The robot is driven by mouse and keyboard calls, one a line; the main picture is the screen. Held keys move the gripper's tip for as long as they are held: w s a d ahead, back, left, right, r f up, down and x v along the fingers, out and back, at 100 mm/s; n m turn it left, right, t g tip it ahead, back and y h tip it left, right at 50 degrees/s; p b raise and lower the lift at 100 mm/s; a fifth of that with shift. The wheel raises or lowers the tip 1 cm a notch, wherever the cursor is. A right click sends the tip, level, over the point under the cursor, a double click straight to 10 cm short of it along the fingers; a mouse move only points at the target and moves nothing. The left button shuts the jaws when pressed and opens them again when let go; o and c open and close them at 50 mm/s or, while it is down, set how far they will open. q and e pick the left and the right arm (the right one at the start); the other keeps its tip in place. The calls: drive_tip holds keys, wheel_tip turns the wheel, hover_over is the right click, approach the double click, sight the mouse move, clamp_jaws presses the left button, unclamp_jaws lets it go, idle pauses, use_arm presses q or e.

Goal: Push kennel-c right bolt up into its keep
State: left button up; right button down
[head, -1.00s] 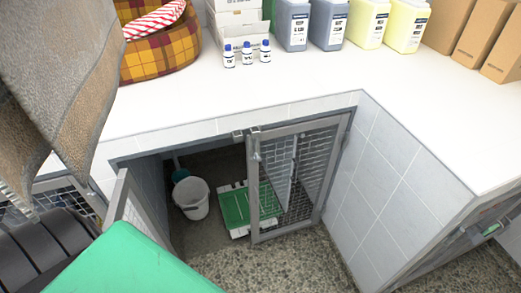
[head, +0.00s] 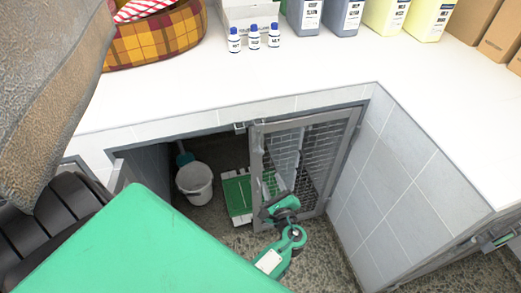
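The right door leaf (head: 257,170) of the open kennel is grey-framed wire mesh and stands ajar. I cannot read any kennel label, so I cannot tell which letter it is. A small metal fitting (head: 241,127) sits under the counter's front edge, close to the leaf's upper left corner. The bolt is not clear at this size.
A white bucket (head: 194,184) and a green-and-white tray (head: 236,194) are inside the kennel. The white counter (head: 200,95) above carries small bottles (head: 254,37), large jugs (head: 342,14) and a plaid bed (head: 155,42). A brown towel (head: 40,90) fills the upper left.

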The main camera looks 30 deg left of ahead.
sight(262, 154)
use_arm(q)
drive_tip(key=shift+y, duration=0.3)
drive_tip(key=x, duration=0.2)
drive_tip(key=r+x, duration=0.1)
drive_tip(key=x, duration=0.4)
drive_tip(key=shift+w+a+r, duration=0.15)
drive_tip(key=shift+a+r, duration=0.05)
drive_tip(key=shift+r, duration=0.15)
drive_tip(key=x, duration=0.5)
drive_tip(key=shift+w+a+b, duration=0.15)
drive_tip(key=shift+w+b, duration=0.05)
drive_tip(key=shift+b, duration=0.1)
drive_tip(key=shift+w+a+f, duration=0.1)
drive_tip(key=shift+w+a, duration=0.2)
drive_tip(key=shift+a, duration=0.05)
use_arm(e)
drive_tip(key=shift+w+f, duration=0.15)
drive_tip(key=shift+w, duration=0.15)
drive_tip(key=shift+s, duration=0.1)
